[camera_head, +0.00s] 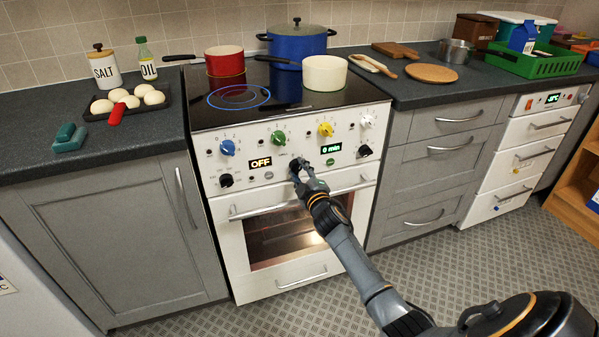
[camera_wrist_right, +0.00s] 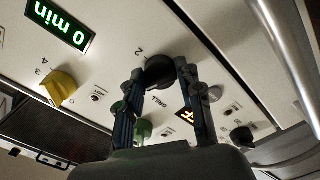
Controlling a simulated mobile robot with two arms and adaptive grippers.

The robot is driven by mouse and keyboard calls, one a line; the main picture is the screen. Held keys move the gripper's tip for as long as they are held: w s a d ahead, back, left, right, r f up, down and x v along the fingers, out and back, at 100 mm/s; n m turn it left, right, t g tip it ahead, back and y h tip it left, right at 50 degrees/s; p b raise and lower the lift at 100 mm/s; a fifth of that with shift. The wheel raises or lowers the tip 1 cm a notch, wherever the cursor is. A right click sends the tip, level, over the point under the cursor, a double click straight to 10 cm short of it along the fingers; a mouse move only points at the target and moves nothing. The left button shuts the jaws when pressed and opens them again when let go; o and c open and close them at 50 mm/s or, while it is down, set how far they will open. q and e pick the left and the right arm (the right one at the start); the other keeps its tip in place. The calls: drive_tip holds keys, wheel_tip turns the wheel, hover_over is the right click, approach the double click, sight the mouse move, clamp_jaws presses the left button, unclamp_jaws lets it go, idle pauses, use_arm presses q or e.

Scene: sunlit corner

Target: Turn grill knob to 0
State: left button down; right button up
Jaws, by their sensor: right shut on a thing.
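The stove (camera_head: 250,190) has a white front panel with a black grill knob in its lower middle row, between the OFF display (camera_head: 261,162) and the 0 min display (camera_head: 331,148). My right gripper (camera_head: 297,167) is at this knob and mostly covers it in the head view. In the wrist view the black grill knob (camera_wrist_right: 160,71) sits between the fingertips of my right gripper (camera_wrist_right: 161,80), which are shut on it. A mark 2 and the printed word GRILL show near it. I cannot tell where the knob points. My left gripper is not in view.
Blue (camera_head: 228,147), green (camera_head: 278,138), yellow (camera_head: 325,129) and white (camera_head: 367,120) knobs line the panel above. Black knobs sit at lower left (camera_head: 226,180) and lower right (camera_head: 365,151). The oven handle (camera_head: 265,210) runs below. Pots stand on the hob.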

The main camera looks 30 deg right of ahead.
drive_tip(key=n, duration=0.3)
drive_tip(key=shift+n, duration=0.9)
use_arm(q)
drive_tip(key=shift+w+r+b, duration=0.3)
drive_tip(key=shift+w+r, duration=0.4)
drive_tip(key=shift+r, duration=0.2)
use_arm(e)
drive_tip(key=shift+n, duration=0.6)
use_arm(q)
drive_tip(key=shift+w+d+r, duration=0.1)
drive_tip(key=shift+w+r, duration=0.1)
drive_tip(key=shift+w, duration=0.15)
use_arm(e)
drive_tip(key=shift+n, duration=0.3)
drive_tip(key=o, duration=1.2)
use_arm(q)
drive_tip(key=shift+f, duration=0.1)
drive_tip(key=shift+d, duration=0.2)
